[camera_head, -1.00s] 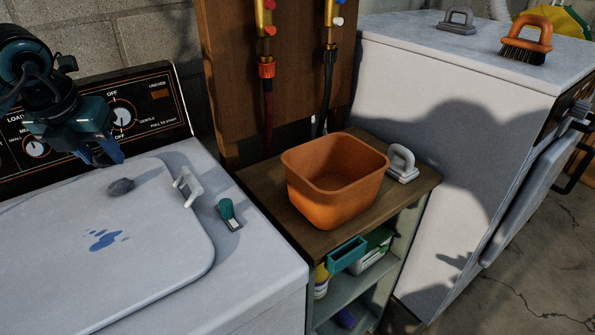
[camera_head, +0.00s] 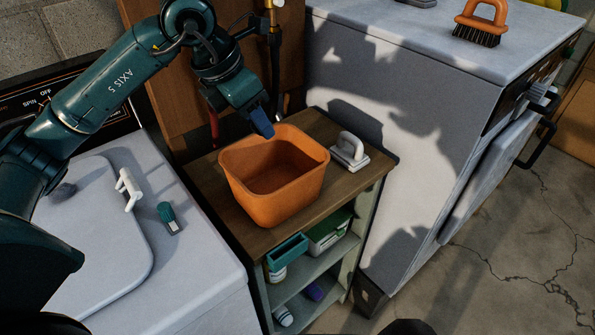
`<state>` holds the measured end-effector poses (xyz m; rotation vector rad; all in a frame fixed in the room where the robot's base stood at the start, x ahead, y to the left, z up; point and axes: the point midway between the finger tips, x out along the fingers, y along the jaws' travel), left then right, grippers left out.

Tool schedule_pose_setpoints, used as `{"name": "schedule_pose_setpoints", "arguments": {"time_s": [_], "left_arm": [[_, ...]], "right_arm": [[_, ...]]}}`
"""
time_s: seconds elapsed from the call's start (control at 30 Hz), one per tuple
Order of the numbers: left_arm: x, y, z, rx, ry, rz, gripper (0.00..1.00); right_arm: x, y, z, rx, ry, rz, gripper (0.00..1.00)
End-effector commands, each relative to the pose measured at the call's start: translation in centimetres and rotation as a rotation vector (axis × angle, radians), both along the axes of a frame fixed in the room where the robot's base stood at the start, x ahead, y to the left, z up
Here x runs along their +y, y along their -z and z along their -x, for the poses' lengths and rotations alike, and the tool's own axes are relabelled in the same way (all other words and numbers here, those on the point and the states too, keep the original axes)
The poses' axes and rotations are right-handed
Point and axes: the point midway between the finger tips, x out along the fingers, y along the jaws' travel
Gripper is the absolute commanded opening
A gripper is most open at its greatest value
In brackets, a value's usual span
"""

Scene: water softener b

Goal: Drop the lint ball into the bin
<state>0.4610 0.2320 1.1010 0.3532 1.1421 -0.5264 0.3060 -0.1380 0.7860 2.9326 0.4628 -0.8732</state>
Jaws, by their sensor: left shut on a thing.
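The orange-brown bin (camera_head: 272,200) stands upright on the wooden top of a small shelf, its opening facing up. My left gripper (camera_head: 263,126) is in the camera head view at the bin's far rim, with blue fingers pointing down towards the opening. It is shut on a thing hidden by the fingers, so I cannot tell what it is. A dark grey fuzzy lump (camera_head: 64,190) lies on the washer lid at the left, partly behind my arm. I cannot tell whether this lump is the lint ball. My right gripper is not in view.
A white-handled block (camera_head: 349,152) stands beside the bin on the wooden shelf top (camera_head: 372,165). A white handle (camera_head: 128,190) and a green-capped item (camera_head: 168,217) are on the washer. A brush (camera_head: 481,22) sits on the white appliance at the right.

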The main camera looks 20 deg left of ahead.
Motion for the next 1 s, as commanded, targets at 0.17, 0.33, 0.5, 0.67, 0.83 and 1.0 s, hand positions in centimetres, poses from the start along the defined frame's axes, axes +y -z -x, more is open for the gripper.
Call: {"name": "schedule_pose_setpoints", "arguments": {"time_s": [0.17, 0.33, 0.5, 0.67, 0.83, 1.0], "left_arm": [[-0.1, 1.0, 0.1, 0.0, 0.006, 0.001, 0.18], [-0.1, 2.9, 0.1, 0.002, 0.005, 0.0, 0.18], [-0.1, 5.0, 0.1, 0.002, 0.004, 0.001, 0.18], [-0.1, 6.0, 0.0, -0.001, 0.003, 0.0, 0.18], [-0.1, 6.0, 0.0, -0.001, 0.003, 0.0, 0.18], [-0.1, 6.0, 0.0, 0.0, 0.003, 0.0, 0.44]], "right_arm": [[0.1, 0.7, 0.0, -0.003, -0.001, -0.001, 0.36], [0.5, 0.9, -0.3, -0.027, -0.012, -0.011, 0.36], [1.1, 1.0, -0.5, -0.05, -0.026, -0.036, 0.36], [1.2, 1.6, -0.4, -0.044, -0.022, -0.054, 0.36], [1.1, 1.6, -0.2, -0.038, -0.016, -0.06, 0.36], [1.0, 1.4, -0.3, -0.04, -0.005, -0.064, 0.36]]}}
